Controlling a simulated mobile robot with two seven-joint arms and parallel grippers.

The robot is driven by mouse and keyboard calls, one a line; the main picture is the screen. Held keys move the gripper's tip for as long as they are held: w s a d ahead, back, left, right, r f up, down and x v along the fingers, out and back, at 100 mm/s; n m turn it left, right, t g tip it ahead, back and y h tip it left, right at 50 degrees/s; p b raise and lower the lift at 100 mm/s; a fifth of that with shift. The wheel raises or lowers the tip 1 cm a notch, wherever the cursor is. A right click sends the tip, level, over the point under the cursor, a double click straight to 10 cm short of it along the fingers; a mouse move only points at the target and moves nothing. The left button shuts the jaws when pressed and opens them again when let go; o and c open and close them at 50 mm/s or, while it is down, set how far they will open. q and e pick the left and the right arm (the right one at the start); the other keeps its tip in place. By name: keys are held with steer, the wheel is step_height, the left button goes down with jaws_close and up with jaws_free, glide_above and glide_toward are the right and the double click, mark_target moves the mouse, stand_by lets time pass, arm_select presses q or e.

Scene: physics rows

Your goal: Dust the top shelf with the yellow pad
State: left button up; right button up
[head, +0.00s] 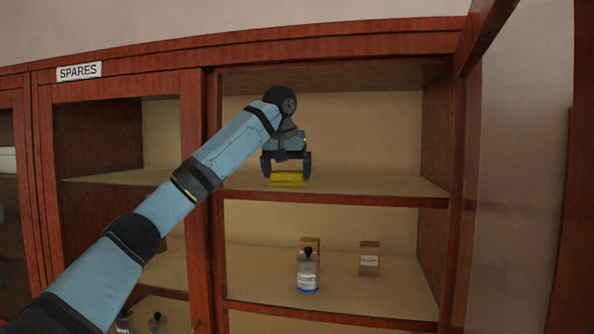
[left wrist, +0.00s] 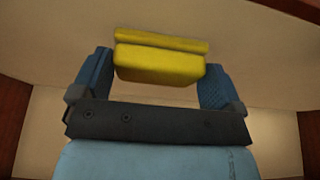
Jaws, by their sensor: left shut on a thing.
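The yellow pad (head: 287,179) is held between the fingers of my left gripper (head: 286,168). It also shows in the left wrist view (left wrist: 160,62), spanning between the two blue fingers (left wrist: 155,75). In the head view the pad is at the top shelf (head: 360,185), near its front edge and left of its middle. The pad appears to be at the shelf surface, but I cannot tell for sure whether it touches. The visible top shelf is bare apart from the pad. My right gripper is not in view.
The lower shelf (head: 255,275) holds a bottle with a dark top (head: 307,273), a small brown box (head: 369,260) and another box (head: 311,243) behind the bottle. An upright (head: 212,140) stands left of the opening. An open door (head: 515,180) is at the right. A SPARES label (head: 79,72) is at upper left.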

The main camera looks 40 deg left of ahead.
arm_select(q)
steer(key=shift+s+a, duration=0.1)
steer(key=shift+a, duration=0.2)
steer(key=shift+w+a, duration=0.3)
steer(key=shift+w, duration=0.35)
steer(key=shift+w+a, duration=0.25)
steer(key=shift+w, duration=0.35)
steer(key=shift+w+d, duration=1.6)
steer(key=shift+d, duration=1.3)
steer(key=shift+w+d, duration=1.65)
steer(key=shift+d, duration=1.3)
steer(key=shift+w+d, duration=1.6)
steer(key=shift+d, duration=1.3)
steer(key=shift+s+a, duration=1.65)
steer(key=shift+a, duration=1.3)
steer(key=shift+s+a, duration=1.6)
steer(key=shift+a, duration=1.35)
steer(key=shift+s+a, duration=1.65)
steer(key=shift+a, duration=1.3)
steer(key=shift+w+d, duration=0.25)
steer(key=shift+d, duration=0.95)
steer(key=shift+w+d, duration=0.25)
steer(key=shift+d, duration=1)
steer(key=shift+w+d, duration=0.25)
steer(key=shift+d, duration=0.95)
steer(key=shift+w+d, duration=0.2)
steer(key=shift+d, duration=1.45)
